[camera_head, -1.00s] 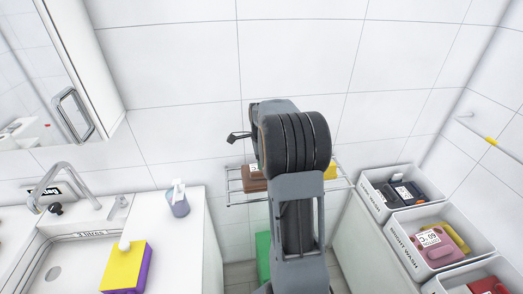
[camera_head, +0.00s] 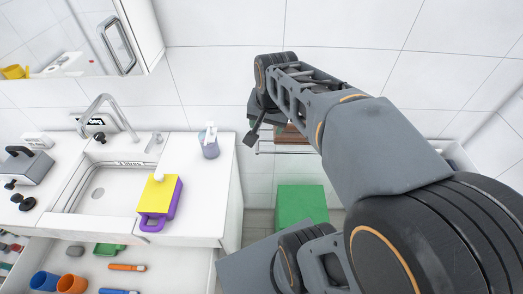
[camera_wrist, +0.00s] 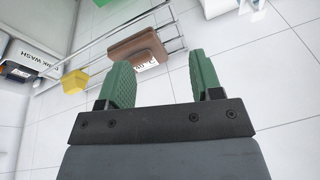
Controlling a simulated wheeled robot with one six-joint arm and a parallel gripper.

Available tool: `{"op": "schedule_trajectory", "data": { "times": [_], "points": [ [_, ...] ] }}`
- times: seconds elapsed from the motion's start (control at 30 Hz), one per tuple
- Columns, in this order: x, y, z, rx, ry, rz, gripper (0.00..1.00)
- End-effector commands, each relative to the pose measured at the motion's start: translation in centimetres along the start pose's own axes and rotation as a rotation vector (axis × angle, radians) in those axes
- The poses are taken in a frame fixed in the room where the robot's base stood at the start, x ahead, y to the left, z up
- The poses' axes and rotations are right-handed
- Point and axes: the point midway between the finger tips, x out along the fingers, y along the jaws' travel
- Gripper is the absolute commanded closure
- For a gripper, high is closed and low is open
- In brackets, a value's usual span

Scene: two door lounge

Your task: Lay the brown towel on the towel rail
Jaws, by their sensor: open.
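The brown towel (camera_head: 291,133) is a folded block with a white label. In the wrist view, the towel (camera_wrist: 137,46) rests on the bars of the towel rail (camera_wrist: 112,32). The wall-mounted rail (camera_head: 285,152) is partly hidden behind my arm in the head view. My gripper (camera_wrist: 161,66) is open, its two green-padded fingers apart with nothing held between them. The towel appears beyond the fingertips, apart from them. In the head view my gripper (camera_head: 256,124) is beside the towel, and its fingertips are hard to make out.
A yellow block (camera_wrist: 73,82) sits farther along the rail. A green block (camera_head: 301,207) stands below it. An open drawer (camera_head: 180,268) holds several small items.

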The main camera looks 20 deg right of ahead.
Motion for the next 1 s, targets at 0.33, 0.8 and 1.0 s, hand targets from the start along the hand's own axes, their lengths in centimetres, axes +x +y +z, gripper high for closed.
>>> {"op": "schedule_trajectory", "data": {
  "times": [0.33, 0.8, 1.0],
  "points": [
    [0.0, 0.4, 7.6, -0.567, 0.101, -0.080, 0.41],
    [0.2, 0.6, 8.6, -0.660, 0.120, -0.088, 0.41],
    [0.2, 0.6, 8.6, -0.658, 0.119, -0.088, 0.41]
  ]
}}
